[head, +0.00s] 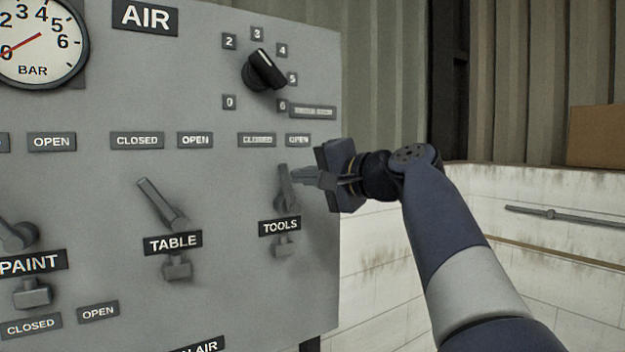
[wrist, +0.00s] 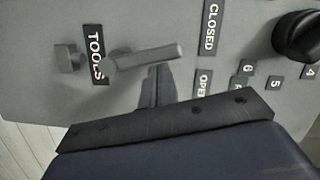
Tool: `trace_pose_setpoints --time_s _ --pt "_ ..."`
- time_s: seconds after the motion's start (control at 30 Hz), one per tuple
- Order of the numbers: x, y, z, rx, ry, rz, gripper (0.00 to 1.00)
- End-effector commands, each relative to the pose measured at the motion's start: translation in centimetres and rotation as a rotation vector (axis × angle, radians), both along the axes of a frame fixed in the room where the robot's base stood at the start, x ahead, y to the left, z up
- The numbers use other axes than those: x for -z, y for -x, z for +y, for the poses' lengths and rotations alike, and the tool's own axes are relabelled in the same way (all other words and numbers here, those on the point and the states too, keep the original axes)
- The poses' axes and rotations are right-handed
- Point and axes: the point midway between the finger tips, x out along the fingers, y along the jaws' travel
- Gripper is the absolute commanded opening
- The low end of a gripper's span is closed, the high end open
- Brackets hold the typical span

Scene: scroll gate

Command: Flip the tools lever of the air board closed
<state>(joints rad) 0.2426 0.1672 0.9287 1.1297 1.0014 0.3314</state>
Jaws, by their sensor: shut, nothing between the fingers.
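The AIR board (head: 215,110) is a grey panel. Its tools lever (head: 283,180) is a grey bar above the TOOLS label (head: 280,226). The lever points up, its tip below and between the CLOSED plate (head: 257,140) and the OPEN plate (head: 298,140). In the wrist view the lever (wrist: 150,58) lies nearly level, pointing between CLOSED (wrist: 210,27) and OPEN (wrist: 203,86). My gripper (head: 303,176) is shut and empty, at the lever's right, OPEN side. Its fingertips (wrist: 156,74) are right beside the lever; I cannot tell whether they touch.
The table lever (head: 162,205) and paint lever (head: 17,235) stand to the left. A black selector knob (head: 263,72) sits above the tools lever, and a pressure gauge (head: 38,42) is at upper left.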

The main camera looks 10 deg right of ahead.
Motion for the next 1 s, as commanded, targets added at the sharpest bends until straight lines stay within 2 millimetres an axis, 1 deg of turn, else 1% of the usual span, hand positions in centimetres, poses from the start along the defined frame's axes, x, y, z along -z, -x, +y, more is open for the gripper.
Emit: trace_pose_setpoints --time_s 0.2,0.43,0.7,1.0 --pt "-0.1 0.4 1.1 -0.003 0.154 -0.064 0.00" --pt "0.0 0.7 1.7 -0.001 0.262 -0.109 0.00" --pt "0.0 0.8 2.0 -0.001 0.319 -0.132 0.00" --pt "0.0 0.8 2.0 0.001 0.325 -0.134 0.00"
